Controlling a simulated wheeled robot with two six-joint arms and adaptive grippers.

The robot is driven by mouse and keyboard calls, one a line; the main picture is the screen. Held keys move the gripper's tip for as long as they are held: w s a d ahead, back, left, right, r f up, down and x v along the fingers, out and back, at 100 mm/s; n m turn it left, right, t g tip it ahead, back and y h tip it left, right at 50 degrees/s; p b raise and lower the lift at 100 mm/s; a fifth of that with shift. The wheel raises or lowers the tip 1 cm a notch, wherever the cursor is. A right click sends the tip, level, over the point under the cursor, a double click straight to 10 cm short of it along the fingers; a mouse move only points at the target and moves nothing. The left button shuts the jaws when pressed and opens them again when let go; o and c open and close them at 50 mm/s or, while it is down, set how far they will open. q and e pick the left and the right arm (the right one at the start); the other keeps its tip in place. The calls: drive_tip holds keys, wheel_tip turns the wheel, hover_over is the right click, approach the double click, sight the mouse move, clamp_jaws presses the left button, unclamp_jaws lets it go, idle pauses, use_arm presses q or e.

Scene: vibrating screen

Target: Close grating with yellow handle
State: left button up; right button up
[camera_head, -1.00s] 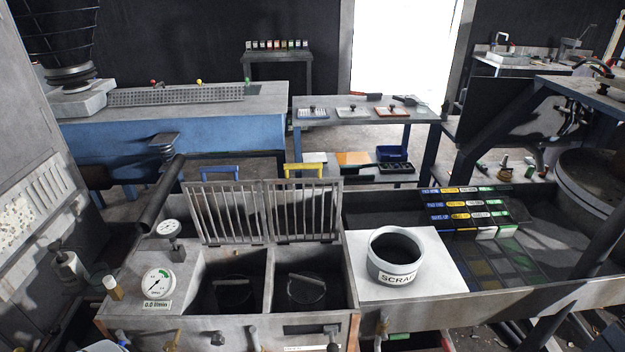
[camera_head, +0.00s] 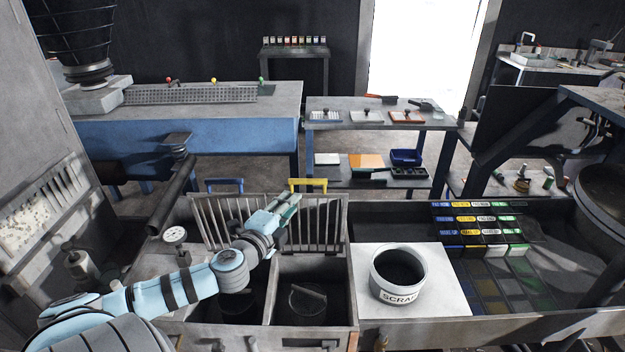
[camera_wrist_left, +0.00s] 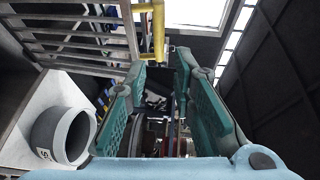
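The grating with the yellow handle (camera_head: 327,229) stands raised at the back of the right-hand bin. Its yellow handle (camera_head: 307,184) is at the top edge. My left gripper (camera_head: 291,203) reaches in front of this grating, just below and left of the handle, and hides part of the bars. In the left wrist view the yellow handle (camera_wrist_left: 158,32) is just beyond the fingertips, and the grating bars (camera_wrist_left: 75,42) are at upper left. The fingers of my left gripper (camera_wrist_left: 160,66) are apart with nothing between them. My right gripper is not in view.
A second raised grating has a blue handle (camera_head: 225,184), to the left. A white scrap pot (camera_head: 398,278) stands on a white board right of the bins. The bin below the yellow-handled grating is open, with a round container (camera_head: 307,300) inside.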

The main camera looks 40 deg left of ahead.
sight(307, 183)
use_arm(q)
drive_tip(key=x, duration=1.3)
drive_tip(key=shift+a, duration=0.4)
drive_tip(key=shift+f, duration=0.1)
clamp_jaws()
drive_tip(key=shift+s, duration=0.1)
